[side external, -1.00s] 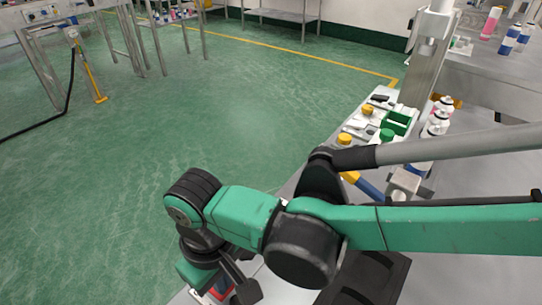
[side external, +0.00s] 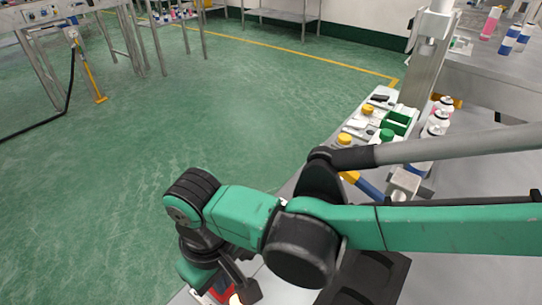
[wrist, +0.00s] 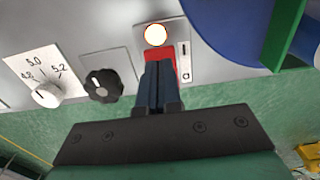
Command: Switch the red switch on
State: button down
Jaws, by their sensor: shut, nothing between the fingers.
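The red switch (wrist: 183,62) is in the wrist view, on a pale plate on the grey panel. A round lamp (wrist: 155,35) just above it glows white with an orange rim. My gripper (wrist: 157,68) is shut, with its two dark fingers side by side and nothing between them. The fingertips are over the red switch and hide most of it; they seem to touch it. How far the switch is tilted is hidden. In the side view the red switch (side external: 222,291) and the glowing lamp (side external: 236,299) show partly at the bottom edge, beside my gripper.
Left of the switch are a black knob (wrist: 103,85) and a white dial (wrist: 46,95) with numbers. A blue round part (wrist: 225,30) and a green part (wrist: 284,30) are at the upper right. Coloured buttons and bottles stand further along the bench in the side view.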

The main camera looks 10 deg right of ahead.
notch_tip(320, 180, up, 10)
jog(key=shift+f, duration=0.2)
dwell(0.7)
